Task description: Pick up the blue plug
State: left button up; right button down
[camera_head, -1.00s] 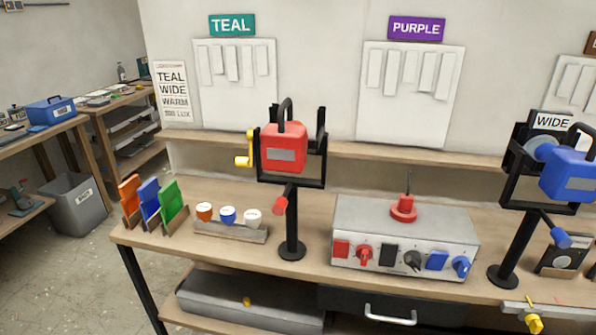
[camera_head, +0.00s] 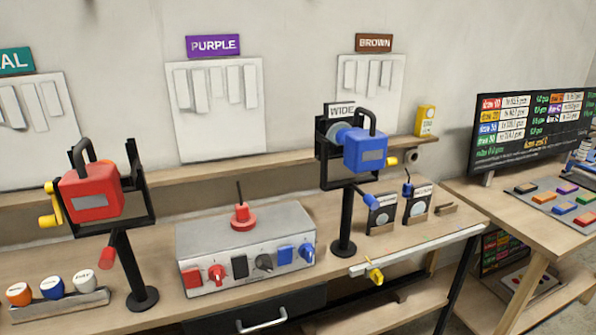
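No piece is clearly marked as the blue plug. A small blue piece (camera_head: 407,189) with a thin dark stem stands at the small black panels on the right of the bench; it is too small to tell if it is the plug. A blue knob (camera_head: 306,253) and a blue square (camera_head: 285,254) are on the front of the grey control box (camera_head: 215,243). A red plug-like piece (camera_head: 243,217) with an upright stem sits on top of that box. Neither of my grippers is in view.
Several small round pots (camera_head: 52,287) sit in a rack at left. A second table (camera_head: 525,219) with a monitor (camera_head: 528,124) is at right.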

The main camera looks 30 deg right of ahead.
aim_at(407, 186)
jog(key=z, duration=1.8)
jog(key=i+l, duration=0.1)
jog(key=l, duration=0.15)
jog(key=i+l+u, duration=0.25)
jog(key=l, duration=0.2)
jog(key=l+u, duration=0.25)
jog(key=l, duration=0.2)
jog(key=i+l+u, duration=0.1)
jog(key=l+u, duration=0.15)
jog(key=l, duration=0.3)
